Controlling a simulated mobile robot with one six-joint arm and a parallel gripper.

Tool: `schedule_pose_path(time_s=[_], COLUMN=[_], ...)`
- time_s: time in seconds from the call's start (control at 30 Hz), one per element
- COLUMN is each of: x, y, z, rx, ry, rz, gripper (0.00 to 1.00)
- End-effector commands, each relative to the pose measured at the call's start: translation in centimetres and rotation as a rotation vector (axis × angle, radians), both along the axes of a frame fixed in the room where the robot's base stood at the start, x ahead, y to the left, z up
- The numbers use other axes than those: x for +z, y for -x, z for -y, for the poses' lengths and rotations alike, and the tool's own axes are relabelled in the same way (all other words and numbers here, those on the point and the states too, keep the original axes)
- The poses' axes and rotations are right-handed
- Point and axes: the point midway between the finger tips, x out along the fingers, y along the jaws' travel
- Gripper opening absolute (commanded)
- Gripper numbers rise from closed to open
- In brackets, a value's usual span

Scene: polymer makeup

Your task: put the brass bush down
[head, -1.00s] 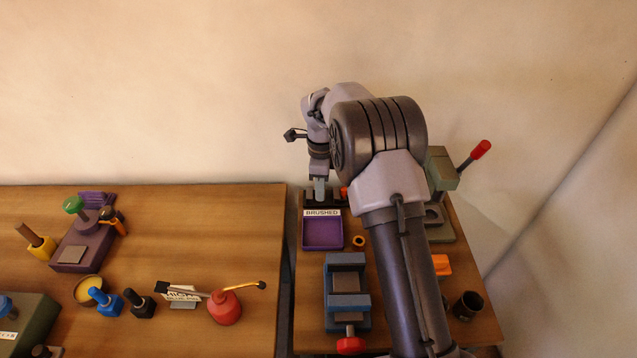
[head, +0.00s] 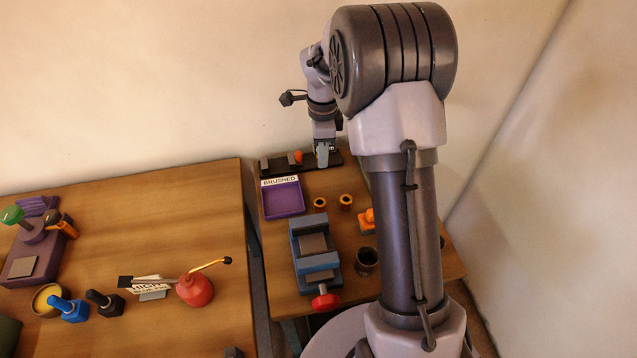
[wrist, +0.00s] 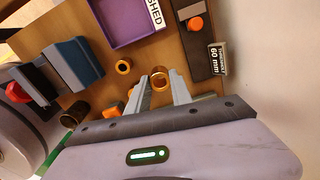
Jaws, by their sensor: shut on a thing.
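The brass bush (wrist: 160,79) is a short golden ring between my fingertips in the wrist view. My gripper (wrist: 161,88) is shut on it. In the head view my gripper (head: 323,160) points down at the far end of the small bench, by the black strip; the held bush cannot be made out there. Two similar brass rings stand on the bench: one ring (head: 320,203) is just right of the purple tray, and another ring (head: 346,201) is beside it. How far the held bush is above the bench is hard to tell.
The purple BRUSHED tray (head: 284,198) looks empty. A black strip (wrist: 195,55) carries an orange knob (wrist: 196,24) and a 60 mm label (wrist: 217,60). A blue vise (head: 315,255), dark cup (head: 367,258) and orange part (head: 367,222) stand nearer. Wood between tray and rings is clear.

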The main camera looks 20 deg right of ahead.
Motion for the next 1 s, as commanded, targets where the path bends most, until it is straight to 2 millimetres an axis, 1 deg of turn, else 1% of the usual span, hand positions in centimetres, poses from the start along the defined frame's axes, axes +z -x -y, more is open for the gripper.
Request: schedule_pose_path(time_s=[0.03,0.1,0.27,0.3,0.37,0.4,0.6,0.73,0.77,0.8,0.87,1.0], x=[-1.5,-3.3,-6.4,-7.4,-8.7,-9.0,-8.8,-9.2,-9.2,-9.1,-9.1,-9.1], y=[0.1,0.1,0.1,0.1,0.1,0.1,0.0,0.0,0.0,0.0,0.0,0.0], z=[0.0,-0.1,-0.1,-0.1,-0.1,-0.1,-0.1,-0.1,-0.1,-0.1,-0.1,-0.1], rx=[0.0,0.001,0.0,0.0,0.001,0.001,0.001,0.001,0.001,0.001,0.001,0.0], ry=[-0.001,-0.001,-0.001,-0.001,0.0,0.0,0.0,0.0,0.0,0.0,0.0,0.0], rz=[-0.004,-0.005,-0.004,-0.004,-0.004,-0.003,-0.001,-0.001,-0.001,-0.001,-0.001,-0.001], gripper=[0.0,0.0,0.0,0.0,0.0,0.0,0.0,0.0,0.28,0.36,0.48,0.48])
